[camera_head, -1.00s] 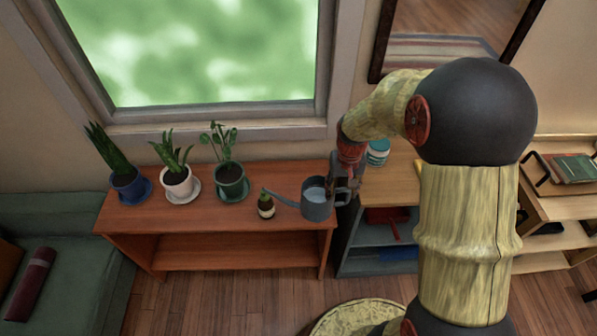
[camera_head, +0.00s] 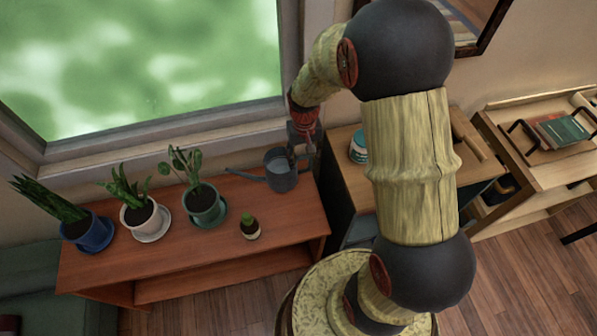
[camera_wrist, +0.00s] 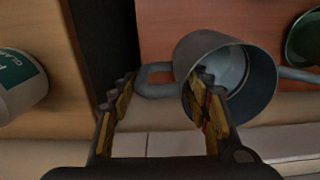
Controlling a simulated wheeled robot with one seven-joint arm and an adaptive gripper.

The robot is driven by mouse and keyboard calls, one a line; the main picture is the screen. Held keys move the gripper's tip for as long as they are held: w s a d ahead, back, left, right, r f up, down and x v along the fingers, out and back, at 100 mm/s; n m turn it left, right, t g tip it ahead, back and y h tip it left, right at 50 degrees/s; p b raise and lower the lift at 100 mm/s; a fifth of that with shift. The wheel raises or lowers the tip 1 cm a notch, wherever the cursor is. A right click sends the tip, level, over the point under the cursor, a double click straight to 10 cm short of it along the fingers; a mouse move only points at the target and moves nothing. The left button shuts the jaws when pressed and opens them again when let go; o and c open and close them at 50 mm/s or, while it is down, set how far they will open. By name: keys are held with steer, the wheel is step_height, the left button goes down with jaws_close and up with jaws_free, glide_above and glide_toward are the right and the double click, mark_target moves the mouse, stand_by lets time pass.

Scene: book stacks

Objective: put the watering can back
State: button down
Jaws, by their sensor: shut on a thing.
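The grey watering can (camera_head: 282,180) is at the back right end of the reddish wooden shelf (camera_head: 275,232), close to the window wall. Its spout points left toward the potted plants. My gripper (camera_head: 303,150) is shut on the can at its handle side. One finger overlaps the can's rim. I cannot tell whether the can's base touches the shelf top.
A blue-potted plant (camera_head: 95,234), a white-potted plant (camera_head: 150,224) and a green-potted plant (camera_head: 204,208) stand left of the can. A small round plant (camera_head: 250,230) sits in front. A white and teal tub (camera_head: 358,150) stands on the cabinet to the right.

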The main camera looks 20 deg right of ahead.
mark_target(303, 170)
steer(key=shift+w+f+b, duration=0.1)
steer(key=shift+f+b, duration=0.95)
steer(key=shift+f, duration=2.1)
steer(key=c, duration=0.9)
jaws_free()
steer(key=shift+f, duration=0.1)
